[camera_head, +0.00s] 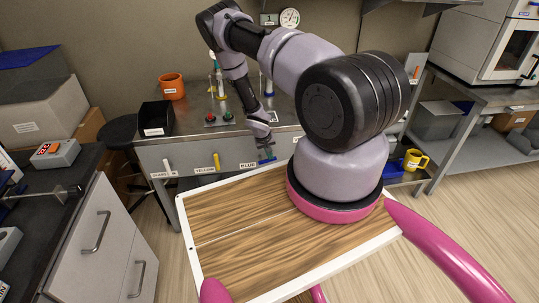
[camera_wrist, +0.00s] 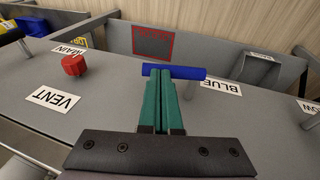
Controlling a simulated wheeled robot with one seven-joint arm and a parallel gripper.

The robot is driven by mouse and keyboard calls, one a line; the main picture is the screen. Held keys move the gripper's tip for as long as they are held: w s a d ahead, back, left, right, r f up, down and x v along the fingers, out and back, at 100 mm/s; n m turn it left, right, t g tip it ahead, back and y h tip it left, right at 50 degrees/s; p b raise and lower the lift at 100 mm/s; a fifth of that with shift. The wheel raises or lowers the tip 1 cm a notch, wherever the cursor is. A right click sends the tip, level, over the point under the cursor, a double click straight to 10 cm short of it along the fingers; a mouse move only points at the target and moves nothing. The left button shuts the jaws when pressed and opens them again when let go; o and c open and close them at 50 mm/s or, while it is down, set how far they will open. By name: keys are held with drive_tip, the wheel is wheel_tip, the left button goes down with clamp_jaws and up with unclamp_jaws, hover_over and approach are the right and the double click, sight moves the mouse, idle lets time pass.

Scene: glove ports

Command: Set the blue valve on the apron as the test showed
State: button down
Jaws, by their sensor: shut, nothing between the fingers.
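The blue valve handle (camera_wrist: 188,72) is a bar lying crosswise in the wrist view, beside its BLUE label (camera_wrist: 222,89). In the head view the blue handle (camera_head: 267,160) shows on the front apron (camera_head: 190,154), lying roughly sideways. My gripper (camera_wrist: 160,76) has its teal fingers shut together and empty, with the tips at the left part of the blue handle. I cannot tell whether they touch it. In the head view my gripper (camera_head: 265,146) is small, right by the handle, and partly covers the apron there.
The yellow handle (camera_head: 216,160) and white GLASS handle (camera_head: 167,165) stand upright to the left on the apron. A red knob (camera_wrist: 73,65) sits near the VENT label (camera_wrist: 53,98). An orange pot (camera_head: 171,86) and black bin (camera_head: 156,117) stand on the bench.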

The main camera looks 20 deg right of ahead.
drive_tip(key=shift+s+d+f+y, duration=0.2)
drive_tip(key=shift+d+f+y, duration=0.4)
drive_tip(key=shift+y, duration=0.2)
